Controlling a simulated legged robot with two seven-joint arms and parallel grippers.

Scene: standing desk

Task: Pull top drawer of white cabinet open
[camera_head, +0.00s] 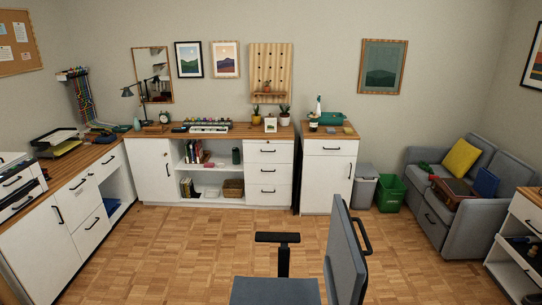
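Several white cabinets are in view. A separate white cabinet (329,175) stands against the back wall with a wooden top. Its top drawer (329,147) has a dark bar handle and looks shut, with a door below it. To its left, a long white unit has a stack of drawers (269,172) at its right end, all looking shut. On the left, another white counter (75,217) has drawers and doors with black handles, looking shut. Which cabinet the task names cannot be told. Neither of my grippers shows in the view.
A grey office chair (276,291) with a black armrest stands close in front. Grey (363,188) and green (390,192) bins stand right of the separate cabinet. A grey sofa (447,222) is at right. Wooden floor (185,250) is clear at centre left.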

